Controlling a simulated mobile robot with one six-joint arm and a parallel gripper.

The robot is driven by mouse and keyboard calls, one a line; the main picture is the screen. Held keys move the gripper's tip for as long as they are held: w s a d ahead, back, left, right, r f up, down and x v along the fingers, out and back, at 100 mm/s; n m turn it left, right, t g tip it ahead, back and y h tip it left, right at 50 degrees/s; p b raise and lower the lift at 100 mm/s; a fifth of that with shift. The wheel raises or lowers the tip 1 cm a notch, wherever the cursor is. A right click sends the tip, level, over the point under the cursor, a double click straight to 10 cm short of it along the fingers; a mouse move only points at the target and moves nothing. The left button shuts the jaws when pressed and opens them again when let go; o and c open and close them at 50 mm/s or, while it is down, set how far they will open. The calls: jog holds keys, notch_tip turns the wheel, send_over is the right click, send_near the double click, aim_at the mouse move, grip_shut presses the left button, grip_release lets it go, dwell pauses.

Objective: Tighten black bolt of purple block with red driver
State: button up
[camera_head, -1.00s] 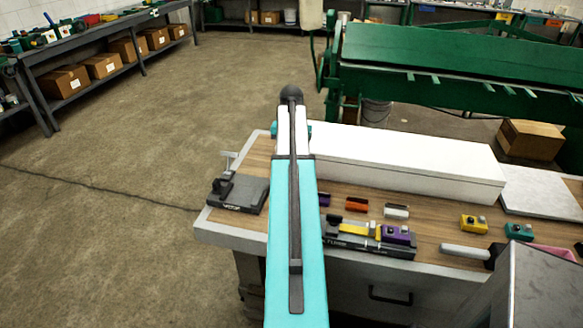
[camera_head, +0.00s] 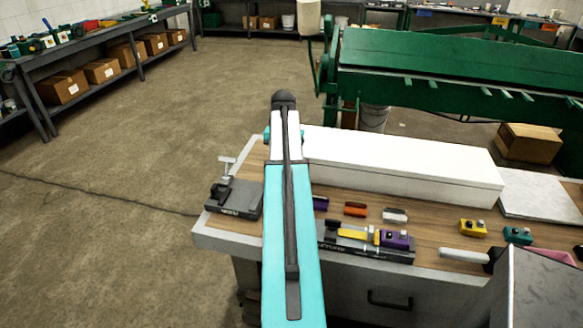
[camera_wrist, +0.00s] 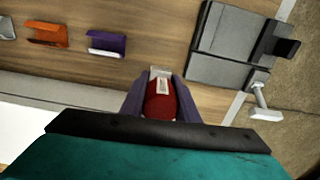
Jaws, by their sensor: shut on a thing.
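The purple block (camera_head: 397,239) sits at the right end of a dark clamping fixture (camera_head: 345,244) on the bench, beside a yellow piece (camera_head: 353,234). Small knobs or bolts show on its top, but I cannot tell the black bolt clearly. My gripper (camera_wrist: 161,100) is shut on the red driver (camera_wrist: 160,103), with a finger on each side of it. A pale grey end of the driver points up the wrist view. The gripper is above the bench, apart from the purple block, which is outside the wrist view. My arm hides the gripper in the head view.
Purple (camera_wrist: 106,44), orange (camera_wrist: 47,34) and grey bent pieces lie on the bench. A dark vise (camera_head: 236,197) stands at its left end. A long white box (camera_head: 400,165) lies behind. Yellow (camera_head: 473,227) and teal (camera_head: 517,235) blocks stand right.

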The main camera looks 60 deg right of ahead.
jog(key=w+a+n+b, duration=0.1)
jog(key=w+a+n, duration=0.4)
jog(key=w+a, duration=0.65)
jog(key=w+a+n, duration=0.5)
jog(key=w+a, duration=0.3)
jog(key=a, duration=0.6)
jog(key=w+a+n, duration=0.1)
jog(key=a+n, duration=0.2)
jog(key=a, duration=0.7)
jog(key=w+a+n, duration=0.2)
jog(key=a+n, duration=0.1)
jog(key=a, duration=0.8)
jog(key=w+a+n+b, duration=0.1)
jog(key=a+n, duration=0.2)
jog(key=a, duration=0.8)
jog(key=shift+w+r+n, duration=0.25)
jog(key=shift+w+n, duration=0.15)
